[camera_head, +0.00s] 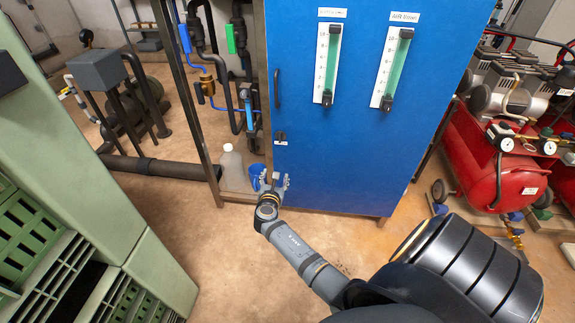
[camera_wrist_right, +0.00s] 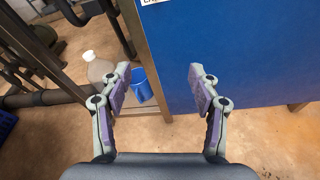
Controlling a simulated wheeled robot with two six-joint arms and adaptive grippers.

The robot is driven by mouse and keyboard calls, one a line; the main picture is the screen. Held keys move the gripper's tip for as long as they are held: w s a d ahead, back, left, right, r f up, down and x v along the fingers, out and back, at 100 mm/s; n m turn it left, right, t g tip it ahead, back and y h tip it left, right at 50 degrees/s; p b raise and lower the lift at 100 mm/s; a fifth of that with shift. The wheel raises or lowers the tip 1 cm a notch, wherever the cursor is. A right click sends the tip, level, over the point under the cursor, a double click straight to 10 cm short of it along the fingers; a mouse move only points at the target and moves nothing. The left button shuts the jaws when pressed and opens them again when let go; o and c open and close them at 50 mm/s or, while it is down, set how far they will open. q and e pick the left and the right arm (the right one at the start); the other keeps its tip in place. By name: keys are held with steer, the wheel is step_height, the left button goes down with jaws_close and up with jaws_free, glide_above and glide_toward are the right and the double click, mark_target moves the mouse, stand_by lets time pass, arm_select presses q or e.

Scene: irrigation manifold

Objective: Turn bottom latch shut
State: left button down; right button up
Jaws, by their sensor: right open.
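A small dark latch (camera_head: 280,138) sits on the left edge of the blue cabinet door (camera_head: 345,150), below a dark vertical handle (camera_head: 277,88). I cannot tell its turn position at this size, and no other latch shows clearly. My right gripper (camera_head: 274,181) is below this latch, near the cabinet's lower left corner. In the right wrist view my right gripper (camera_wrist_right: 160,82) is open and empty. The cabinet's blue face (camera_wrist_right: 240,50) and its left edge lie beyond its fingers; no latch shows there. My left gripper is not in view.
A pale bottle (camera_head: 233,168) and a blue cup (camera_head: 257,175) stand left of the cabinet, inside a metal frame (camera_head: 190,100). Green crates (camera_head: 50,240) fill the left. A red compressor tank (camera_head: 490,160) stands right. The floor before the cabinet is partly clear.

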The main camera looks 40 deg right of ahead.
steer(key=s+a+f+m+g+y+p, duration=0.4)
steer(key=s+f+m+p, duration=0.3)
steer(key=s+f, duration=0.6)
steer(key=a+y+p, duration=0.1)
steer(key=p, duration=0.1)
steer(key=shift+s+f+m+p, duration=0.25)
steer(key=shift+s+m+p, duration=0.05)
